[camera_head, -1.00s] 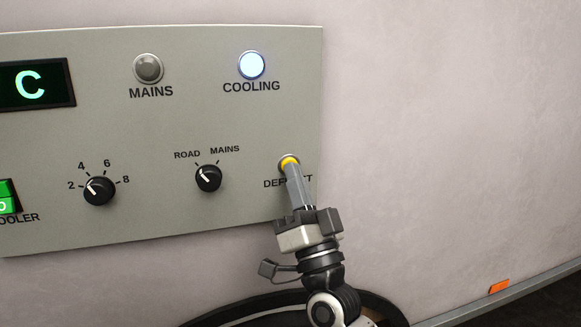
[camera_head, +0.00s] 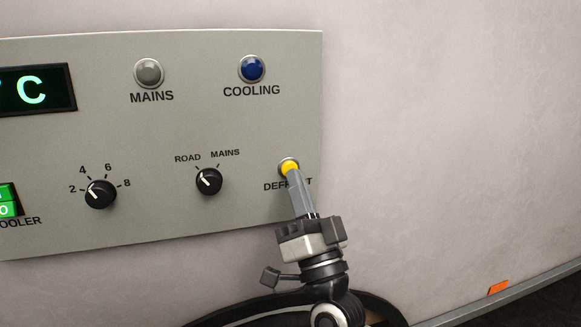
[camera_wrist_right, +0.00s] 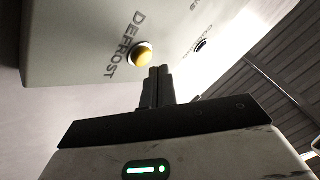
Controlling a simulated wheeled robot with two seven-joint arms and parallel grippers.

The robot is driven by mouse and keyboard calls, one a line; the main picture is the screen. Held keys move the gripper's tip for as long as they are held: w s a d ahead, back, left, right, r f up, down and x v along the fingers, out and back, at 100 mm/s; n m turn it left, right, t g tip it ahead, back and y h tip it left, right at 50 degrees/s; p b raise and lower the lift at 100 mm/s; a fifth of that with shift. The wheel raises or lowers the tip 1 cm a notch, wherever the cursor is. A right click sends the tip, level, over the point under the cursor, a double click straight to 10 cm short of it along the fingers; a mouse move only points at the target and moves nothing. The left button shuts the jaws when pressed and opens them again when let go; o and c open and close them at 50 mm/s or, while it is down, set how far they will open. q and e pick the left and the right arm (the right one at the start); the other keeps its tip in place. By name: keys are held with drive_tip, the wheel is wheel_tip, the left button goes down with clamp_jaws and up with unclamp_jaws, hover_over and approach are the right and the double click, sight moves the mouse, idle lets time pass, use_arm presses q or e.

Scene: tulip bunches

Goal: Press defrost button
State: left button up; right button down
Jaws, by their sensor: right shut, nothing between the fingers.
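The yellow defrost button (camera_head: 289,168) sits in a metal ring at the lower right of the grey control panel (camera_head: 230,130). Its DEFROST label below is partly hidden by my right gripper (camera_head: 294,178). My right gripper is shut and empty, its fingertips just below and in front of the button in the head view. In the right wrist view the button (camera_wrist_right: 140,54) shows fully, with the shut fingertips (camera_wrist_right: 159,70) beside it at the lower right; a small gap seems to lie between them. The blue cooling lamp (camera_head: 251,68) is dark. My left gripper is not in view.
The panel also carries a grey mains lamp (camera_head: 149,72), a display reading C (camera_head: 32,90), a road/mains knob (camera_head: 208,181), a numbered knob (camera_head: 100,194) and a green switch (camera_head: 8,200). The pale wall (camera_head: 440,130) right of the panel is clear.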

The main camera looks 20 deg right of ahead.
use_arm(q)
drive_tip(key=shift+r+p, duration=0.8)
use_arm(e)
drive_tip(key=s, duration=0.5)
drive_tip(key=shift+d, duration=0.1)
drive_tip(key=s+a+f+n+g+y, duration=0.1)
drive_tip(key=s+f+n+g, duration=0.3)
drive_tip(key=f, duration=0.6)
drive_tip(key=a+f+n+g+y, duration=0.1)
drive_tip(key=a+f+n+g, duration=0.1)
drive_tip(key=f+g, duration=0.5)
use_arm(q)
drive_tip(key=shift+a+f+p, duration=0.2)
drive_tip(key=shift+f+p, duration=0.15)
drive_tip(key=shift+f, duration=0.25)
use_arm(e)
drive_tip(key=s+d+f+n+g+h, duration=0.1)
drive_tip(key=s+f+g, duration=0.1)
drive_tip(key=s+f, duration=0.3)
drive_tip(key=s+d+f+n+g+h, duration=0.1)
drive_tip(key=s+f, duration=0.5)
drive_tip(key=f, duration=0.6)
drive_tip(key=shift+s+d+f+g, duration=0.15)
drive_tip(key=shift+d+g, duration=0.35)
drive_tip(key=shift+g, duration=0.7)
